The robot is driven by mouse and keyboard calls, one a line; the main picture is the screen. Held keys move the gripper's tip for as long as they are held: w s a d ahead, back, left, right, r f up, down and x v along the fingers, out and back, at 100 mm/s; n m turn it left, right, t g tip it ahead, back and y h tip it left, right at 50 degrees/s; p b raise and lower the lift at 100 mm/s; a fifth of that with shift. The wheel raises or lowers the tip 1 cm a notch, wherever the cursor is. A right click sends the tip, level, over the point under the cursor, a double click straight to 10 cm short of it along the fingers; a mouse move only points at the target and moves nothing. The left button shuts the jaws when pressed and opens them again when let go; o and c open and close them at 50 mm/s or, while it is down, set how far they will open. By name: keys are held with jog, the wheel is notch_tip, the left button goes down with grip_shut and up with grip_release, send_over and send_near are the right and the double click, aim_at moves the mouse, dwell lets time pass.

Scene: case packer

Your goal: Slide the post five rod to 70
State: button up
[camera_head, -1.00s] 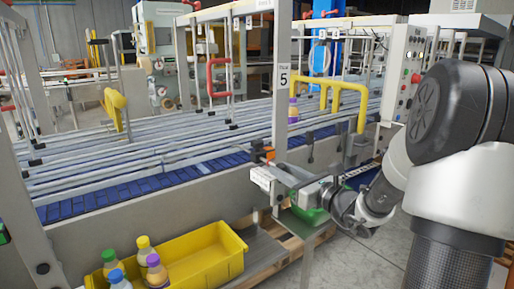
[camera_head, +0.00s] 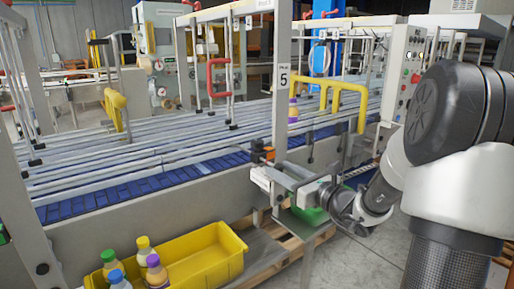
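Post five is the upright grey post (camera_head: 280,110) with a "5" label, standing at the conveyor's near side. A small black-and-orange clamp piece (camera_head: 262,153) sits low beside the post, at the conveyor edge. The post five rod is too small to make out clearly there, and its scale cannot be read. My gripper (camera_head: 264,178), on the arm reaching in from the right, is at the foot of the post, just below the clamp piece. Its fingers are small and partly merged with the parts behind, so I cannot tell whether it touches or holds the rod.
Long guide rails (camera_head: 150,150) run above the blue conveyor belt (camera_head: 120,192). A yellow bin (camera_head: 215,240) and several capped bottles (camera_head: 145,252) are below at the front. A yellow guard frame (camera_head: 335,88) and a control box (camera_head: 405,75) stand to the right.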

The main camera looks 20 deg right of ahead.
jog(key=v, duration=0.7)
jog(key=shift+p, duration=0.4)
